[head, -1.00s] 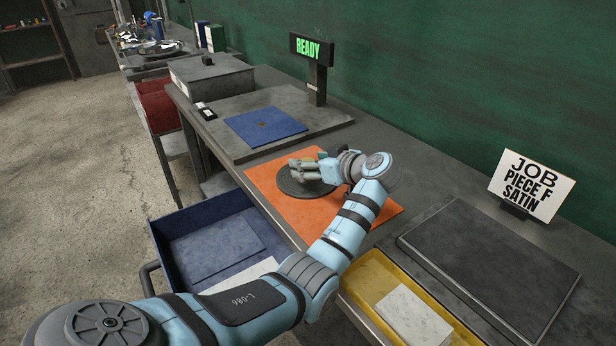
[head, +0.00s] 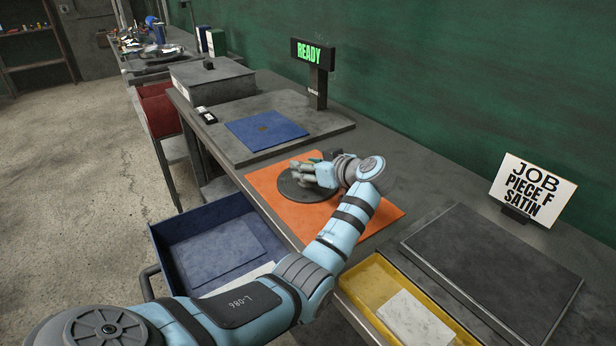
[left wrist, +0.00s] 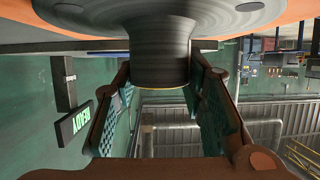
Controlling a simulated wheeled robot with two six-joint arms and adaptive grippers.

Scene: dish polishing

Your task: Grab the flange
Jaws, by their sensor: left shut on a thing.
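The flange (head: 291,190) is a dark grey round disc on the orange mat (head: 383,211) in the head view. In the left wrist view, upside down, the flange's disc shows at the top, and its metal hub (left wrist: 161,62) sits between my fingers. My left gripper (head: 308,173) reaches over the flange from the right. In the left wrist view my left gripper (left wrist: 160,78) has its two textured pads at either side of the hub, shut on it. My fingers partly hide the hub in the head view. My right gripper is not in view.
A blue pad (head: 265,129) lies behind the orange mat, with a READY sign (head: 311,53) beyond. A dark slab (head: 490,262) and a job card (head: 530,188) are at the right. A blue drawer (head: 208,228) and a yellow tray (head: 375,283) are in front.

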